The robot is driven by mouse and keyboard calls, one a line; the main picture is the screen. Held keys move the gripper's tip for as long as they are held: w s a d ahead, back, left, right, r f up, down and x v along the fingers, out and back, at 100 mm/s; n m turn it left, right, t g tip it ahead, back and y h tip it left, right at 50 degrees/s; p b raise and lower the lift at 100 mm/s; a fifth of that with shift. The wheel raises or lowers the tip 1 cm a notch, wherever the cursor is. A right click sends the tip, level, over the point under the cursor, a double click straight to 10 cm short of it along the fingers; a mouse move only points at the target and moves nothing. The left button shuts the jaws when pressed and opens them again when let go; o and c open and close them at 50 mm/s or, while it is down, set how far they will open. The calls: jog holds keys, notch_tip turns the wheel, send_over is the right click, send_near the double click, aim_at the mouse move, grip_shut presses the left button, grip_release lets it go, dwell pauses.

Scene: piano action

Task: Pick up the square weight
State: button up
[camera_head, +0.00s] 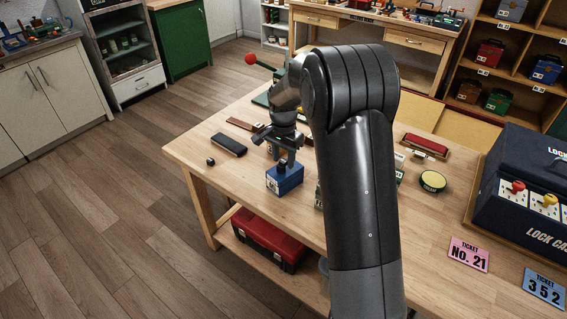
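My black arm reaches over the wooden workbench (425,285), and my gripper (281,157) points down at its left part. The gripper is just above or at the top of a blue box-shaped object (285,180) with a pale label on its front. I cannot tell whether the fingers touch it or how far apart they are. I cannot make out for sure which thing is the square weight. A small dark piece (210,161) lies near the left edge, and a black flat bar (229,145) lies between it and my gripper. My arm hides the bench's middle.
A yellow-topped round tin (433,181) and a red-topped block (425,145) lie right of my arm. A dark lock case (520,195) fills the right side, with pink (468,254) and blue (544,290) ticket cards before it. A red toolbox (268,238) is on the lower shelf.

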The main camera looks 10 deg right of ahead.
aim_at(284, 161)
grip_shut()
jog(key=shift+r, duration=0.2)
jog(key=shift+r, duration=0.25)
notch_tip(284, 161, up, 4)
jog(key=shift+d+f, duration=0.1)
jog(key=shift+f, duration=0.05)
jog(key=s+d+r, duration=0.2)
jog(key=d, duration=0.4)
jog(key=s+d+r, duration=0.2)
jog(key=d, duration=0.4)
jog(key=w+a+f, duration=0.2)
jog(key=a, duration=0.1)
jog(key=w+a+f, duration=0.2)
jog(key=a, duration=0.1)
jog(key=w+a+f, duration=0.2)
jog(key=a+f, duration=0.1)
jog(key=a, duration=0.1)
jog(key=shift+a+f, duration=0.1)
jog(key=shift+f, duration=1.95)
